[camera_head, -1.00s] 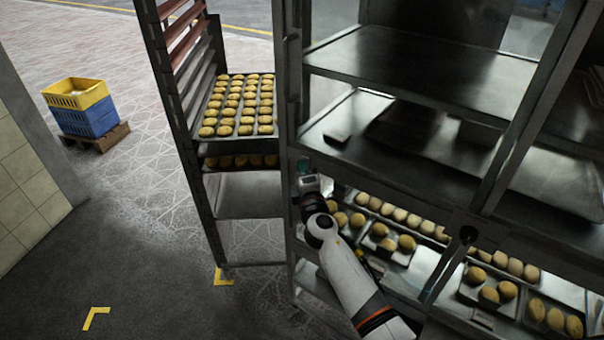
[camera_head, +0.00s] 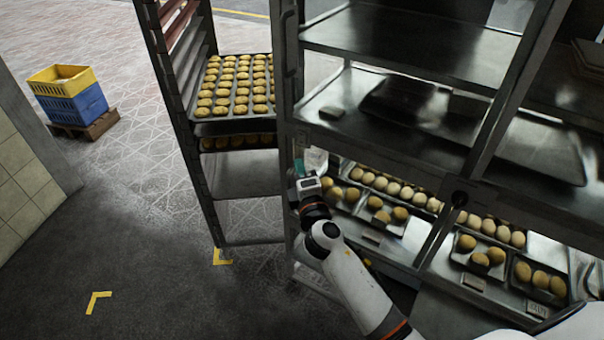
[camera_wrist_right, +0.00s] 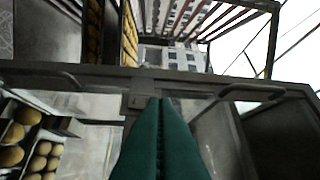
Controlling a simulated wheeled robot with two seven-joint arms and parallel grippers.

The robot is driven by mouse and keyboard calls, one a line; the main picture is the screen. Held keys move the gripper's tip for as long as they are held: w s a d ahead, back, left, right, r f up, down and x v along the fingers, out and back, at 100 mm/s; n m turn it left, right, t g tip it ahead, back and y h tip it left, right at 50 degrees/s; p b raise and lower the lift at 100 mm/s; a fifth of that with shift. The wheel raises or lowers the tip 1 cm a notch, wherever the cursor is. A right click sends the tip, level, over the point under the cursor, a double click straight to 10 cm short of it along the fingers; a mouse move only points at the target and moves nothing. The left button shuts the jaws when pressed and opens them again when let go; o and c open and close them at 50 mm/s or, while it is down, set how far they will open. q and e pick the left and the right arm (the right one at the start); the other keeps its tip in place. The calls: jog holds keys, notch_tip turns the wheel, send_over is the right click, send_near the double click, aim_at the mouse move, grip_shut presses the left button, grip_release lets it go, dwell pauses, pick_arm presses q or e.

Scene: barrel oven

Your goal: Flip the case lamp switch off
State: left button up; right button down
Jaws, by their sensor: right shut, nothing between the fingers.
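The display case (camera_head: 440,185) is a metal frame with shelves, and bread lies on its lower level. My right gripper (camera_head: 299,167) is at the case's left front post (camera_head: 288,90), its green fingers shut with nothing between them. In the right wrist view the closed fingertips (camera_wrist_right: 160,100) point at the metal post (camera_wrist_right: 70,75). A small plate-like fitting (camera_wrist_right: 137,101) on the post is just left of the tips; it may be the lamp switch. I cannot tell its position or whether the fingers touch it. My left gripper is not in view.
A tall rack (camera_head: 178,120) with a tray of round breads (camera_head: 238,83) stands left of the case, close to my right gripper. A yellow crate (camera_head: 62,77) on a blue crate (camera_head: 75,105) rests on a pallet farther left. The floor at lower left is clear.

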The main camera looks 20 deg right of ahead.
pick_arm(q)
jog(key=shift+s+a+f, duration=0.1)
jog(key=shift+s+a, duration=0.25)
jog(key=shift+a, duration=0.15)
pick_arm(e)
jog(key=shift+s+a, duration=0.1)
jog(key=shift+s, duration=0.8)
